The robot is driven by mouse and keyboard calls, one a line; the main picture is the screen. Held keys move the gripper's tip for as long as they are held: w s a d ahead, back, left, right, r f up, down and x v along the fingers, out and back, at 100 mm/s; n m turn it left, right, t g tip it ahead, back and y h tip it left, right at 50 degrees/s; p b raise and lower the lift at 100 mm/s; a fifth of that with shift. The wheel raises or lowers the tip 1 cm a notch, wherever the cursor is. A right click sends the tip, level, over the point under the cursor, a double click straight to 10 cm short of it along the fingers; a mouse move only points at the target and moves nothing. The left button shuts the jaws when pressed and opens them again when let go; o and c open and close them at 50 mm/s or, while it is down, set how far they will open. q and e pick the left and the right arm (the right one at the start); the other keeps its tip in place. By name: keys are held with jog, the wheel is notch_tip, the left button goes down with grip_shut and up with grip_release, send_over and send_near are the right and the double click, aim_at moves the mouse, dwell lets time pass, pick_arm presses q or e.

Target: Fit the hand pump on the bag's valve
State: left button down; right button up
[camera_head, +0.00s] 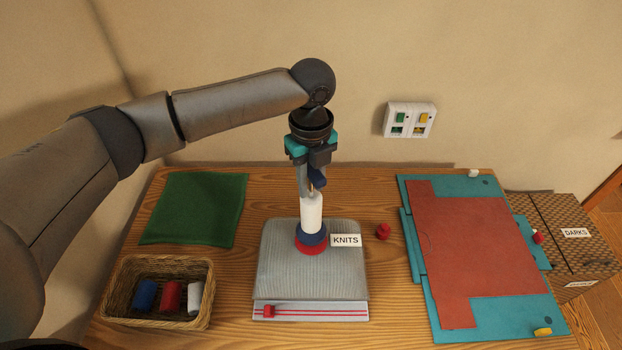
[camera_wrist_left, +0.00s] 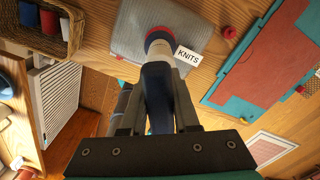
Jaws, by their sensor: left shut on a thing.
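The grey bag (camera_head: 330,280) lies flat on the wooden table, with a KNITS label (camera_head: 346,240) and a red slider (camera_head: 268,311) at the left of its front zip strip. Its red round valve (camera_head: 311,250) shows as a rim under the pump's blue foot (camera_head: 312,235). The white hand pump (camera_head: 311,212) stands upright over the valve; I cannot tell whether foot and valve touch. My left gripper (camera_head: 311,184) points down and is shut on the pump's dark blue handle, also seen in the left wrist view (camera_wrist_left: 158,95). The right gripper is out of view.
A wicker basket (camera_head: 117,308) with several coloured rolls and a green folded cloth (camera_head: 196,208) are at left. A red knob (camera_head: 383,231) lies right of the bag. A teal board with a red cloth (camera_head: 465,250) and a DARKS box (camera_head: 575,215) are farther right.

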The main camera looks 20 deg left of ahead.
aim_at(311, 196)
pick_arm(q)
jog(key=shift+f, duration=1.5)
dwell(0.7)
jog(key=shift+f, duration=0.1)
dwell(1.0)
jog(key=c, duration=0.6)
grip_release()
notch_tip(311, 196, up, 15)
jog(key=shift+r+b, duration=0.1)
jog(key=shift+b, duration=0.45)
